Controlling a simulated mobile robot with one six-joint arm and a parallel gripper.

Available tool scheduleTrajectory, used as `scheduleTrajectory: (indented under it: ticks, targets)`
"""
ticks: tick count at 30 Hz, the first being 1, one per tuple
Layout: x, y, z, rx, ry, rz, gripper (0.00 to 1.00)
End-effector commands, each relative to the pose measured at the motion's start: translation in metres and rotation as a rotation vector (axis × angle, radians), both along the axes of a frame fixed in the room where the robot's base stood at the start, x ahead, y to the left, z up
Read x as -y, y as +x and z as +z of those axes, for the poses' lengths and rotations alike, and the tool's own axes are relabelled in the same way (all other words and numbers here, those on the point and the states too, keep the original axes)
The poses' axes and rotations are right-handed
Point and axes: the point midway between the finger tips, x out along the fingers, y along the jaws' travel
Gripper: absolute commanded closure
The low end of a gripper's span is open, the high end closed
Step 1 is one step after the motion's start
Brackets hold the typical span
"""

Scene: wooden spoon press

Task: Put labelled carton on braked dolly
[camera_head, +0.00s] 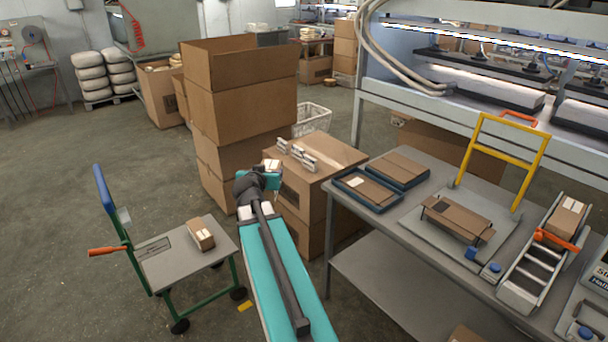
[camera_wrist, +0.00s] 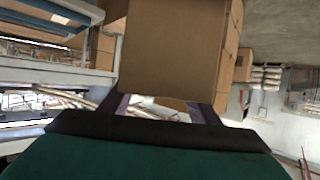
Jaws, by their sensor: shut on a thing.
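My gripper (camera_head: 262,178) is shut on a small brown carton (camera_head: 272,164) with a white label, held up in front of the carton stacks. In the wrist view a large brown face, seemingly this carton (camera_wrist: 172,50), fills the space beyond my fingers (camera_wrist: 162,108) and hides much behind it. The dolly (camera_head: 165,268) stands on the floor at the left, with a grey deck, green frame, blue handle (camera_head: 104,190) and orange lever (camera_head: 107,251). Another small carton with a pale label (camera_head: 201,234) sits on the right part of its deck. I cannot tell the brake's state.
Tall open cartons (camera_head: 240,95) and a lower carton (camera_head: 330,160) stand behind my gripper. A grey table (camera_head: 350,220) at the right bears blue trays (camera_head: 368,190), a yellow-framed fixture (camera_head: 510,150) and a roller ramp holding a labelled carton (camera_head: 568,215). Floor left of the dolly is clear.

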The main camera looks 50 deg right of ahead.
Motion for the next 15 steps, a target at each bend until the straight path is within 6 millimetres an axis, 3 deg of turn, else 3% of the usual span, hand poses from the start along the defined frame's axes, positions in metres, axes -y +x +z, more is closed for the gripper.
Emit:
scheduleTrajectory:
  ticks: [1,6,15]
  targets:
    - [-0.02,0.012,0.004,0.004,-0.001,0.058,0.8]
    - [-0.073,0.046,0.016,0.004,-0.001,0.224,0.8]
    - [-0.16,0.088,0.037,0.005,0.0,0.466,0.8]
